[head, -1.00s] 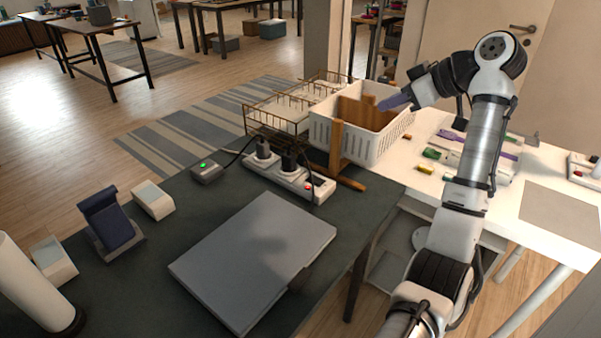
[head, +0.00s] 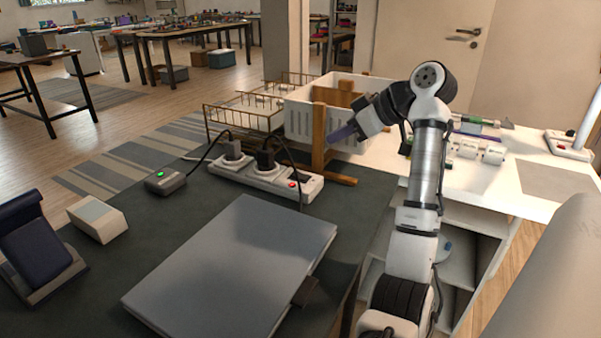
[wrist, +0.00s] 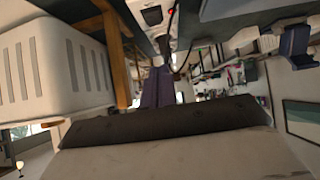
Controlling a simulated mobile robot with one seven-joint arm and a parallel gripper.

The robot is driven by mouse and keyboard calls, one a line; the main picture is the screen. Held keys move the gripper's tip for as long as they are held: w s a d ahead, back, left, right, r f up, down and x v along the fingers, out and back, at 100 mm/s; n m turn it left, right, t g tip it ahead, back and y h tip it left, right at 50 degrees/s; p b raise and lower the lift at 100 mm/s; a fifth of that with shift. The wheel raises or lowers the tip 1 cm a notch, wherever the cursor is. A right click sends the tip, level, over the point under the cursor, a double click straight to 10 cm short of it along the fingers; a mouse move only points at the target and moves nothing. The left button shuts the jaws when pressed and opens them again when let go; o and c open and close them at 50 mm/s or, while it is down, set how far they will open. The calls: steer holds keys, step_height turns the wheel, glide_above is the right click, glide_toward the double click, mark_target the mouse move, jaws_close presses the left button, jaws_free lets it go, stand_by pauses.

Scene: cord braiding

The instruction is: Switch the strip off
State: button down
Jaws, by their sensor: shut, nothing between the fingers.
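The white power strip (head: 262,181) lies on the dark table top in the head view. In the wrist view the fingers (wrist: 158,90) are together and hold nothing.
A wooden stand (head: 318,142) and white basket (head: 298,118) are close by my gripper, with a wire rack (head: 222,117) to the left. A grey laptop-like slab (head: 235,260) lies in front of the strip. Another white strip (head: 568,145) is on the white table.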

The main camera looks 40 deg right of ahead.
glide_above(303, 177)
steer(key=f, duration=0.6)
steer(key=shift+s+d, duration=0.2)
steer(key=shift+s, duration=0.2)
steer(key=shift+w+a+f+b, duration=0.1)
steer(key=shift+w+f+b, duration=0.1)
steer(key=shift+f, duration=0.45)
steer(key=shift+w+f+b, duration=0.1)
steer(key=shift+f+b, duration=0.1)
steer(key=shift+f, duration=1.2)
steer(key=shift+w, duration=0.15)
